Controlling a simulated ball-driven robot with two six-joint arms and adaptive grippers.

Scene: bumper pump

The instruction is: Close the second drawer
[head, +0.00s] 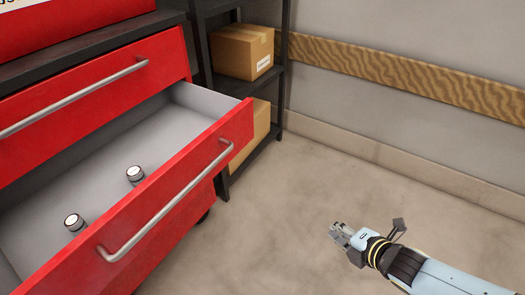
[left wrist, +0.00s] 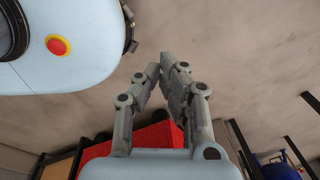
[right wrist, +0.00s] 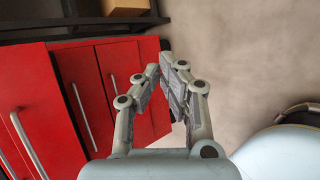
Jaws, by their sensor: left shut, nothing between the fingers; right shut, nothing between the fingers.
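The red cabinet has an open drawer (head: 185,190), the second one down, pulled well out with a silver bar handle (head: 170,205) on its front. Above it is another red drawer front (head: 95,90) with its own handle, which looks closed. My right gripper (head: 340,233) is to the right of the open drawer, apart from it, over bare floor. It is shut and empty, and also shows in the right wrist view (right wrist: 160,64), with red drawer fronts (right wrist: 85,95) beyond. My left gripper (left wrist: 161,65) is shut and empty in the left wrist view, outside the head view.
Two small cylinders (head: 135,174) (head: 74,222) with pale tops are in the open drawer. A black shelf (head: 277,95) with cardboard boxes (head: 242,51) stands behind, by the wall. The floor (head: 290,210) right of the drawer is clear. A blue object (left wrist: 277,168) shows in the left wrist view.

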